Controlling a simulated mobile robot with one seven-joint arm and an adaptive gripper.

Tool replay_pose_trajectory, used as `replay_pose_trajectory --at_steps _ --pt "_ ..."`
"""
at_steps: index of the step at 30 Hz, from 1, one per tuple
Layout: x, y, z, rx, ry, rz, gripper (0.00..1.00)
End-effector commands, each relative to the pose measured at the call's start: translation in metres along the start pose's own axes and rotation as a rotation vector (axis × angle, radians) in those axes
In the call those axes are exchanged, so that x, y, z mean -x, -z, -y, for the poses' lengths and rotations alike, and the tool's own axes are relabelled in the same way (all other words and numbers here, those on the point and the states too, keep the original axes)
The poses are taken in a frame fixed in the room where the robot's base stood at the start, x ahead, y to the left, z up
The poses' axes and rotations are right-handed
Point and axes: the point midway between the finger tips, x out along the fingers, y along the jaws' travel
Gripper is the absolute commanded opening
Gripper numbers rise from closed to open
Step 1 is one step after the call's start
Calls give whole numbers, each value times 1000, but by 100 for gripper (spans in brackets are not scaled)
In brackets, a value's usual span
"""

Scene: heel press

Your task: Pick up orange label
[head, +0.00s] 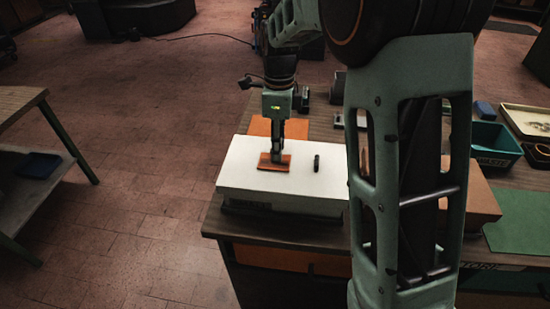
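An orange label (284,167), a small flat orange-brown piece, is on or just above the white top of a box-shaped block (235,175) near the table's left edge. My gripper (277,158) points straight down with its fingertips at the middle of the label. The fingers look close together, but they are small and dark; I cannot tell whether they hold the label. A larger flat orange piece (259,127) shows behind the white block, partly hidden by my gripper.
A small dark upright object (317,162) stands on the white top, right of the label. My arm hides the table's middle. At right are a green bin (494,158) marked waste, a beige tray (526,121), a brown box (482,201) and a green mat (518,221).

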Motion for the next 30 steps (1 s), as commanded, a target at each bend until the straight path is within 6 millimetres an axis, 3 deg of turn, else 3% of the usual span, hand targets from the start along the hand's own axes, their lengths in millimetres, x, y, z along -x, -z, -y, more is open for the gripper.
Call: replay_pose_trajectory --at_steps 2,9,22,30 --pt "0 0 0 0 0 0 26" --pt "0 0 0 0 0 0 0" --pt "3 0 0 0 0 0 0" --pt "24 0 0 -1 1 0 0"
